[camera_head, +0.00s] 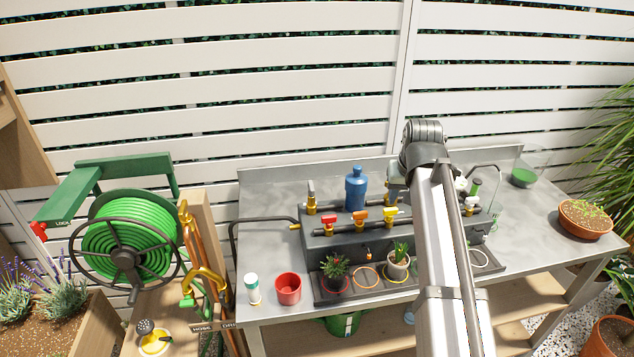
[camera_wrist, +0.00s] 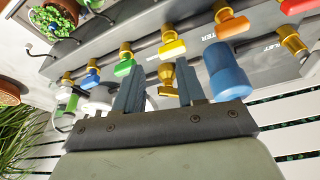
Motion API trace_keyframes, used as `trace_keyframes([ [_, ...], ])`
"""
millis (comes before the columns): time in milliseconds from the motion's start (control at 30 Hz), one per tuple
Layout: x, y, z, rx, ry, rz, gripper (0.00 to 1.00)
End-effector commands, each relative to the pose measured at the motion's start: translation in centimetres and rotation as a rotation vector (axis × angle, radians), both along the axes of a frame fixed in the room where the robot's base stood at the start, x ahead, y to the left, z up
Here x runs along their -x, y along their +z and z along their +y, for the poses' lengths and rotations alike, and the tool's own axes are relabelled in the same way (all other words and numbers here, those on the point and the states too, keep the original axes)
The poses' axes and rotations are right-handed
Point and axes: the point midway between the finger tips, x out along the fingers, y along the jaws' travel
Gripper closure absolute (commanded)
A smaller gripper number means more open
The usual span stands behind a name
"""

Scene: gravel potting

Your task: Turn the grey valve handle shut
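My gripper (camera_wrist: 160,70) is open in the wrist view, its two grey-blue fingers apart. A brass fitting (camera_wrist: 167,78) shows in the gap between them; I cannot tell whether either finger touches it. I cannot pick out a grey handle for certain in either view. A row of brass valves with coloured handles runs along the dark manifold: red (camera_head: 327,221), orange (camera_head: 361,216) and yellow (camera_head: 390,213) in the head view. The wrist view also shows a green handle (camera_wrist: 124,67) and a blue handle (camera_wrist: 92,77). My arm hides the manifold's right part and most of my gripper in the head view.
A blue bottle (camera_head: 355,190) stands behind the manifold, close beside my right finger in the wrist view (camera_wrist: 226,72). Potted plants stand on the dark tray (camera_head: 330,298) in front.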

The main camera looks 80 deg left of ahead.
Motion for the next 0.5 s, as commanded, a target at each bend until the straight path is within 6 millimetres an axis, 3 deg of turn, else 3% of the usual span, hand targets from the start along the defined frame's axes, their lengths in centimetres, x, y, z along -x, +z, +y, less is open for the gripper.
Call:
trace_keyframes([
  [33, 2.8, 1.7, 1.6, -0.009, 0.037, -0.002, 0.61],
  [100, 6.2, 3.7, 2.9, -0.020, 0.082, -0.005, 0.61],
  [300, 14.9, 8.4, 5.4, -0.046, 0.187, -0.009, 0.61],
  [500, 19.6, 11.0, 6.1, -0.058, 0.244, -0.010, 0.61],
])
